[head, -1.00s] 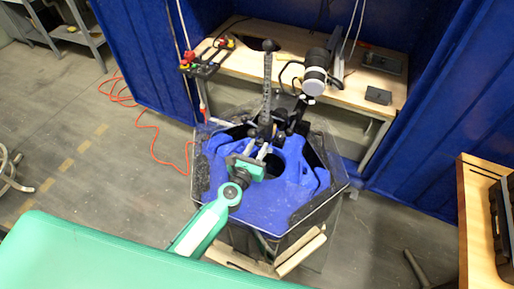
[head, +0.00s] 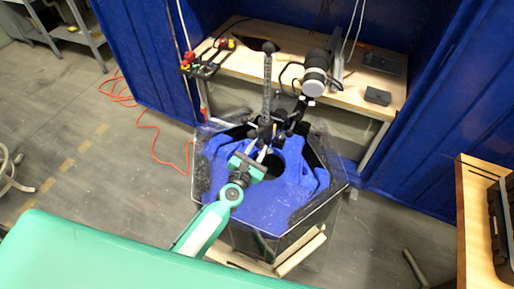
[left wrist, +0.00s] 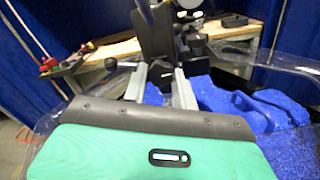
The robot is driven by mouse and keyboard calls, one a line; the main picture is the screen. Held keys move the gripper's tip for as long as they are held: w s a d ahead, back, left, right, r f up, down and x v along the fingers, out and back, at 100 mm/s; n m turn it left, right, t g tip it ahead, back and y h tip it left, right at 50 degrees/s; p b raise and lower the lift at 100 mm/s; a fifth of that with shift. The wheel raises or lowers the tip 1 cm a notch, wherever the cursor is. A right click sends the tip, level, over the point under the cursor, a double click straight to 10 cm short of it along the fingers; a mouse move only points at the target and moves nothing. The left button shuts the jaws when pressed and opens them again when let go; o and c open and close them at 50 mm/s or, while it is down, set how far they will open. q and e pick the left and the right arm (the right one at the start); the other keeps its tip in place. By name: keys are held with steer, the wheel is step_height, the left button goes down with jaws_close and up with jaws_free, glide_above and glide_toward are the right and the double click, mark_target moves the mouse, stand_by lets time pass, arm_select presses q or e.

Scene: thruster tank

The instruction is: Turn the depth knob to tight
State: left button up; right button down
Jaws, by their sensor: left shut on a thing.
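The hexagonal tank (head: 322,212) has clear walls and blue inside. A black clamp mount (head: 264,128) with a tall upright post (head: 267,85) stands at its far rim. My left gripper (head: 256,150) reaches over the tank from the near side, its fingers pointing at the mount. In the left wrist view its two grey fingers (left wrist: 160,76) are close together on a dark part at the mount, apparently the depth knob; the fingers mostly hide it. A black ball-ended handle (left wrist: 111,63) sticks out to the left of the fingers. The knob's markings cannot be read.
A black cylinder with a white end (head: 314,76) is by the mount's right. A wooden bench (head: 345,97) stands behind, with red and yellow plugs (head: 190,60) at its left. Blue walls (head: 425,130) enclose the bench. A wooden table (head: 474,215) is at right.

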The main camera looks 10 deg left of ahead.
arm_select(q)
steer(key=m+p, duration=0.1)
steer(key=m, duration=0.3)
steer(key=shift+m, duration=0.4)
steer(key=m+p, duration=0.1)
steer(key=m, duration=0.3)
steer(key=shift+r+m, duration=0.1)
steer(key=shift+m, duration=0.2)
steer(key=m+p, duration=0.1)
steer(key=m, duration=0.3)
steer(key=m+p, duration=0.1)
steer(key=m, duration=0.4)
steer(key=shift+m, duration=0.3)
steer(key=o, duration=1)
